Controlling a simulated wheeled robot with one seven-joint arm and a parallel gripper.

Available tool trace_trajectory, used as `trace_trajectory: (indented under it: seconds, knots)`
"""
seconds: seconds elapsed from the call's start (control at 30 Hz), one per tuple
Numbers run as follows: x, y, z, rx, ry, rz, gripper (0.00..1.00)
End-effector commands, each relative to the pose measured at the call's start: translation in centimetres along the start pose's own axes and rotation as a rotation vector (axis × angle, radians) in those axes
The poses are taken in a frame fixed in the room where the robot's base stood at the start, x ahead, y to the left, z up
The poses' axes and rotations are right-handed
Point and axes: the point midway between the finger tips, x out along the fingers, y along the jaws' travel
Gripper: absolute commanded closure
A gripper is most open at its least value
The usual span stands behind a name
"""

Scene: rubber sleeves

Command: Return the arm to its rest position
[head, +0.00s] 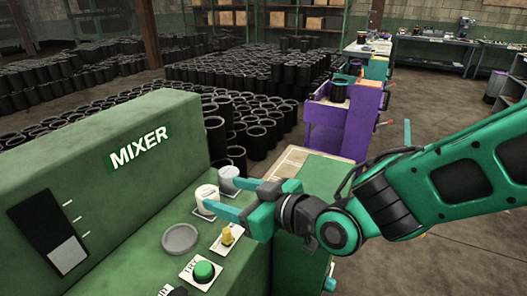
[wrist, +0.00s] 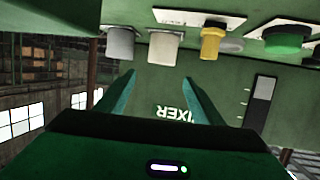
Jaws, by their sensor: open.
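My gripper (head: 228,196) is teal and open, at the end of my outstretched arm, over the right part of the green mixer (head: 110,175). Its two fingers (wrist: 155,100) also show in the wrist view, spread apart with nothing between them.
The ledge also has a yellow knob (head: 228,236), a green button (head: 204,270) and a round grey disc (head: 180,238). A purple cart (head: 340,125) stands beyond my arm. Many black sleeves (head: 250,85) cover the floor behind the mixer. Open floor lies at the right.

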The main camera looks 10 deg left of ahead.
Motion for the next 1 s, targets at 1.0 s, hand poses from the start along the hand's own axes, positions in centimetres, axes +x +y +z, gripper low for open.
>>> trace_trajectory:
  seconds: [1.0]
  knots:
    - [-35.2, 28.2, 12.2, 0.558, -0.699, 0.870, 0.39]
